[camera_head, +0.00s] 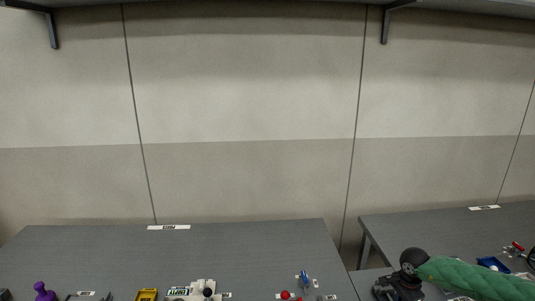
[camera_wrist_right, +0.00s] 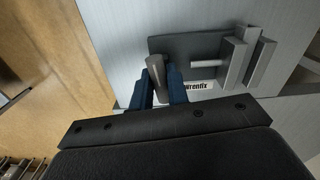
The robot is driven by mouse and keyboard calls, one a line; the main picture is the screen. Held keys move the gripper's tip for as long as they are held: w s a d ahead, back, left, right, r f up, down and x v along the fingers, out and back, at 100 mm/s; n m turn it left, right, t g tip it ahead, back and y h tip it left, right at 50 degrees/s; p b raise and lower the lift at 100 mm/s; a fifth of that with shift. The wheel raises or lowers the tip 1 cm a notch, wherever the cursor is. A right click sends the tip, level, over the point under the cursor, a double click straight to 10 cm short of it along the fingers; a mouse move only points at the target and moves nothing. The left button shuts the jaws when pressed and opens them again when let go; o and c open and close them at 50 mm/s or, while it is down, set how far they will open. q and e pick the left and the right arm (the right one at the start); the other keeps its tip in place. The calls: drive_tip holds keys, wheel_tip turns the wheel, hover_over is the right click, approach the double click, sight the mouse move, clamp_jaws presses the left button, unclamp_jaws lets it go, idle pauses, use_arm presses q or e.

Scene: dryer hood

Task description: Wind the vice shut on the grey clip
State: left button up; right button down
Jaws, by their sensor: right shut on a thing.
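In the right wrist view the vice shows as a dark base plate (camera_wrist_right: 185,46), a pale screw rod (camera_wrist_right: 206,63) and upright grey blocks (camera_wrist_right: 236,62) at the right. My right gripper (camera_wrist_right: 161,78) has its two blue fingers shut on a grey-brown handle (camera_wrist_right: 156,68) at the left end of the plate. I cannot tell which block is a jaw and which might be the grey clip. In the head view my right arm comes in from the right, its black wrist (camera_head: 402,284) low at the bottom edge; its fingertips are hidden. My left gripper is out of view.
A white "Wrenfix" label (camera_wrist_right: 199,87) lies by the vice. In the head view a purple knob (camera_head: 43,291), a yellow piece (camera_head: 147,294), a white device (camera_head: 200,288) and a blue-handled part (camera_head: 304,279) line the bottom edge. A blue tray (camera_head: 493,264) is at the right.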

drive_tip(key=shift+m, duration=0.5)
drive_tip(key=shift+f, duration=0.1)
drive_tip(key=shift+m+b, duration=0.45)
drive_tip(key=shift+m, duration=0.75)
drive_tip(key=shift+n+b, duration=1.05)
drive_tip(key=shift+n, duration=0.15)
